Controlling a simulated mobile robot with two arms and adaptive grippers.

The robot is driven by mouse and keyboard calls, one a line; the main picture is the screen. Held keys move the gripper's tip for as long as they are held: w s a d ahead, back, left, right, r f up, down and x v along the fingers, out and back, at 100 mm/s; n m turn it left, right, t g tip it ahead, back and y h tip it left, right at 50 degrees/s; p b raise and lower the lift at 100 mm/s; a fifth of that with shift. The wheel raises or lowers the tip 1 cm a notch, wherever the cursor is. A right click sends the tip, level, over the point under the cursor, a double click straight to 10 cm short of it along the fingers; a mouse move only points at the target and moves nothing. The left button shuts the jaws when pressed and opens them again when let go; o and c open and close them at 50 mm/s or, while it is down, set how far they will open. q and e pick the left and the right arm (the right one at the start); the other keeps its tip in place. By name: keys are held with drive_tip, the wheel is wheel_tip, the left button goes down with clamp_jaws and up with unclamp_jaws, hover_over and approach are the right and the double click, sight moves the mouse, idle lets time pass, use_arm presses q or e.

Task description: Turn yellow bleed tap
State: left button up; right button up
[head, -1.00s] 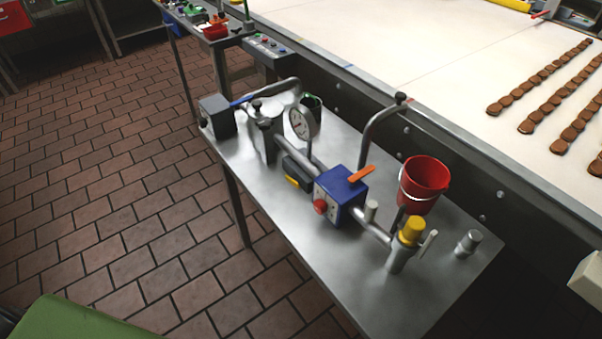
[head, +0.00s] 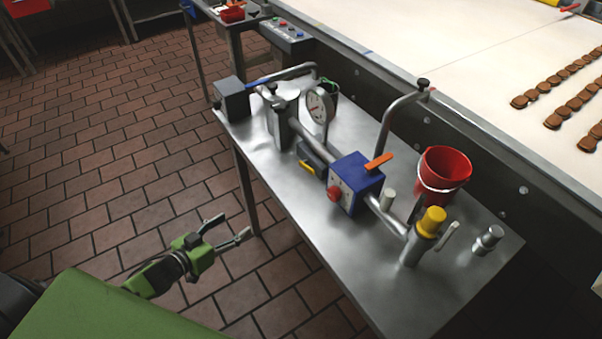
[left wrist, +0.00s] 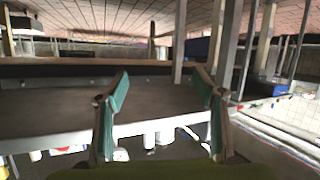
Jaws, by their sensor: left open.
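The yellow bleed tap (head: 432,220) is a yellow cap on a metal upright at the near right end of the pipe line, on the steel table (head: 410,312). A thin pale lever stands beside it. My left gripper (head: 235,226) is open and empty, left of the table over the tiled floor, well apart from the tap. In the left wrist view its two green-padded fingers (left wrist: 161,74) are spread with nothing between them. I cannot make out the tap for sure in that view. My right gripper is not in view.
A blue box (head: 357,183) with a red knob and orange lever sits on the pipe. A red bucket (head: 444,172), a bent pipe (head: 388,125) and a gauge (head: 319,106) stand nearby. A white conveyor (head: 480,60) with brown biscuits runs behind.

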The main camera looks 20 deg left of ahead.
use_arm(q)
drive_tip(key=w+d+r+m+t+h, duration=0.1)
drive_tip(key=w+d+r+h, duration=0.15)
drive_tip(key=r, duration=0.55)
drive_tip(key=m+h, duration=0.2)
drive_tip(key=h, duration=0.3)
approach(305, 168)
drive_tip(key=x, duration=0.8)
drive_tip(key=shift+w+d, duration=0.3)
drive_tip(key=c, duration=1.1)
